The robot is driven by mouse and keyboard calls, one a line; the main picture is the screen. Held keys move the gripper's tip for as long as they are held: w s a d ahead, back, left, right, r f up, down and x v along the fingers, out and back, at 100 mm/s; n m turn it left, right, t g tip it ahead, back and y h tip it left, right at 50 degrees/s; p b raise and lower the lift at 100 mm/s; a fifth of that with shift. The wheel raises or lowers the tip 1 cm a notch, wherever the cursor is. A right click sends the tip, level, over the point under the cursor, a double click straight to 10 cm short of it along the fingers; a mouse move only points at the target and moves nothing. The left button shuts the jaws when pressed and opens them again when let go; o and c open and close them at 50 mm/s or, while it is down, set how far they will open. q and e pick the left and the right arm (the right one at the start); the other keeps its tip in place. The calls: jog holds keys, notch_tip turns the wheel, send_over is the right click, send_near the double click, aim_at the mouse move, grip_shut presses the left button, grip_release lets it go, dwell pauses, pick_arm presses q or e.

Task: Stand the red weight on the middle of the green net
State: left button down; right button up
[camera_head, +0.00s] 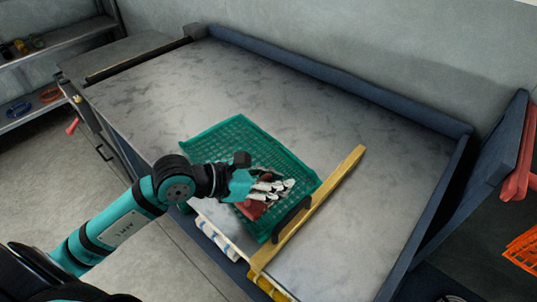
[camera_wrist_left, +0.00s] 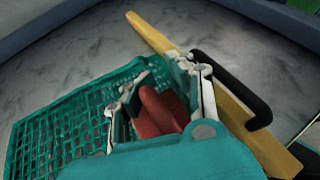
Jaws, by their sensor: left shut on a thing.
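The green net (camera_head: 228,138) lies flat on the grey table near its front edge, and its mesh fills the left of the left wrist view (camera_wrist_left: 62,122). My left gripper (camera_head: 268,188) is over the right part of the net. It is shut on the red weight (camera_head: 254,207), which shows between its fingers in the left wrist view (camera_wrist_left: 158,112). The fingers hide part of the weight. I cannot tell whether its underside touches the net. My right gripper is not in view.
A yellow bar (camera_head: 322,208) with a black handle (camera_head: 291,219) lies just right of the net. The table (camera_head: 215,80) is clear behind the net, with a raised blue rim (camera_head: 330,75) at the back. White-and-blue rolled things (camera_head: 215,238) sit below the front edge.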

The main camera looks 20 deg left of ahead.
pick_arm(q)
jog(key=w+a, duration=0.3)
jog(key=w, duration=0.1)
jog(key=w+a, duration=0.3)
jog(key=w, duration=0.1)
jog(key=w+a+f+p, duration=0.1)
jog(key=w+a, duration=0.2)
jog(key=w, duration=0.1)
jog(key=shift+w+a, duration=0.35)
jog(key=shift+f, duration=1.75)
jog(key=shift+s, duration=0.1)
jog(key=shift+f, duration=0.15)
